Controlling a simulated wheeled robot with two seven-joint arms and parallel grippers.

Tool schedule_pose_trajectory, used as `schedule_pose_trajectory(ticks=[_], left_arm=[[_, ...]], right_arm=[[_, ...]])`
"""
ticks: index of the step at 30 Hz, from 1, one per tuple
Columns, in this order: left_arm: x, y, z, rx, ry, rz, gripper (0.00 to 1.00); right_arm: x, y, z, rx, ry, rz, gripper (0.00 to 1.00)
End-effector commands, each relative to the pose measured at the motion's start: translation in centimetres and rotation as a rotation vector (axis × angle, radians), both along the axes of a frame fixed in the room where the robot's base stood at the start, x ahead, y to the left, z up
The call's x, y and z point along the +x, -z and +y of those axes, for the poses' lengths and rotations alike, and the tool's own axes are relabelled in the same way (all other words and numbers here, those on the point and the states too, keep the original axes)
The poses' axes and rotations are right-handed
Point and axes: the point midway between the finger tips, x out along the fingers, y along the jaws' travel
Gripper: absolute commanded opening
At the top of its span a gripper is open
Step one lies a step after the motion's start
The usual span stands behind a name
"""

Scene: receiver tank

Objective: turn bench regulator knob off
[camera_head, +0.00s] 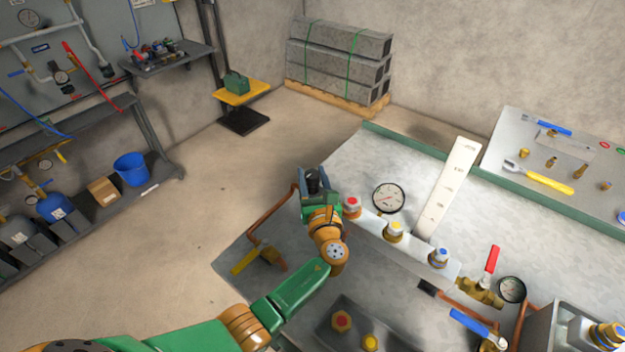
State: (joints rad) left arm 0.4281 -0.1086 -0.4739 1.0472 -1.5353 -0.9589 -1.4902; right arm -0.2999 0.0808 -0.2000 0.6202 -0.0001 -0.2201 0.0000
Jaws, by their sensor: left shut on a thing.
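My left gripper (313,184) reaches over the left end of the metal bench (375,285), on a green arm with orange joints. Its jaws are shut on a dark, round-topped knob, which I take to be the bench regulator knob (312,178). The gripper hides the regulator's body, and I cannot read the knob's setting. A round gauge (389,198) stands just right of the gripper. My right gripper is not in view.
A manifold block (415,254) with red, yellow and blue caps lies right of the gripper. A red-handled valve (488,270), a blue-handled valve (476,325) and another gauge (512,289) are farther right. A yellow-handled valve (258,260) with copper pipe is at left.

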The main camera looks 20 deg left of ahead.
Motion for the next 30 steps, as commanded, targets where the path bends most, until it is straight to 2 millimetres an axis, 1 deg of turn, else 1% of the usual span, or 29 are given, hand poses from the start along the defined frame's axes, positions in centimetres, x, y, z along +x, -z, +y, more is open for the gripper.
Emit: schedule_pose_trajectory(ticks=[4,17,18,20,21,28,30], left_arm=[[0.03,-0.13,-0.01,0.000,-0.020,-0.003,0.00],[0.03,-0.23,-0.04,0.001,-0.025,-0.003,0.00],[0.03,-0.23,-0.04,0.001,-0.025,-0.003,0.56],[0.03,-0.21,-0.03,0.001,-0.025,-0.002,0.72],[0.02,-0.19,-0.03,0.001,-0.025,-0.002,0.78],[-0.01,-0.10,-0.04,0.000,-0.025,0.000,0.78],[-0.31,-0.04,-0.23,-0.001,-0.024,0.001,0.78]], right_arm=[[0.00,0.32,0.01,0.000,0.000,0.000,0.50],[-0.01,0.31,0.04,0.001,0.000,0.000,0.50],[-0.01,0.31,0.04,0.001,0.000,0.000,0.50],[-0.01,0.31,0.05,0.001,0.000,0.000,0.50],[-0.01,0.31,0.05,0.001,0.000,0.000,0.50],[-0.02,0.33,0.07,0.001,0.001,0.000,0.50],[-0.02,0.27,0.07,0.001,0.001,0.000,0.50]])
